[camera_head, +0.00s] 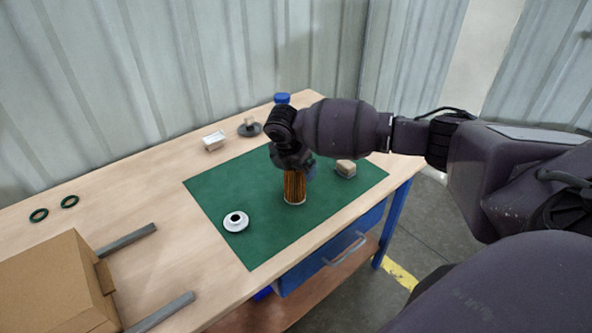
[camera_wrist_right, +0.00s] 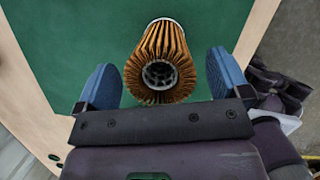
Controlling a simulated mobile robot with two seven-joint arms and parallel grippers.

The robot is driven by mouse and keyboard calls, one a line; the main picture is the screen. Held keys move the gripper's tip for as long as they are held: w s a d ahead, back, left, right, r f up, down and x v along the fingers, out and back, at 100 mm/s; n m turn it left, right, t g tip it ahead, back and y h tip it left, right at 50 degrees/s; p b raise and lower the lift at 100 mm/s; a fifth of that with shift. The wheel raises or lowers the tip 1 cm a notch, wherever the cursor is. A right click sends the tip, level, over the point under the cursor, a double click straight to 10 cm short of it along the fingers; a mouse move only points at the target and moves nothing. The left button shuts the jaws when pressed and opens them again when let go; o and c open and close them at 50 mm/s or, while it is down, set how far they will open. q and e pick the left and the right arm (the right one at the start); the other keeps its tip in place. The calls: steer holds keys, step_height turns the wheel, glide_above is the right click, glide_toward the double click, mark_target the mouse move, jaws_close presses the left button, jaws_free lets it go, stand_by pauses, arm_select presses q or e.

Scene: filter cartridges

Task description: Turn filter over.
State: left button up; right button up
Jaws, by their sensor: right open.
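The filter (camera_head: 294,187) is an orange-brown pleated cylinder standing upright on the green mat (camera_head: 215,190). In the right wrist view the filter (camera_wrist_right: 161,62) shows its end with a dark central hole facing the camera. My right gripper (camera_head: 297,172) is above and around the filter's upper part, which it hides in the head view. In the right wrist view its two blue fingers (camera_wrist_right: 162,80) are apart, one on each side of the filter, with gaps between. My left gripper is not in view.
A white round cap (camera_head: 236,221) lies on the mat. A small block (camera_head: 346,168) is at the mat's right. A white dish (camera_head: 214,141), grey disc (camera_head: 250,128) and blue-capped object (camera_head: 282,98) stand behind. A cardboard box (camera_head: 55,285) and green rings (camera_head: 39,215) are at left.

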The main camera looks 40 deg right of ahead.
steer(key=p+v, duration=0.1)
steer(key=v, duration=0.6)
steer(key=shift+a+r, duration=0.1)
steer(key=shift+r, duration=0.2)
steer(key=shift+s+a+r, duration=0.15)
steer(key=shift+r, duration=0.4)
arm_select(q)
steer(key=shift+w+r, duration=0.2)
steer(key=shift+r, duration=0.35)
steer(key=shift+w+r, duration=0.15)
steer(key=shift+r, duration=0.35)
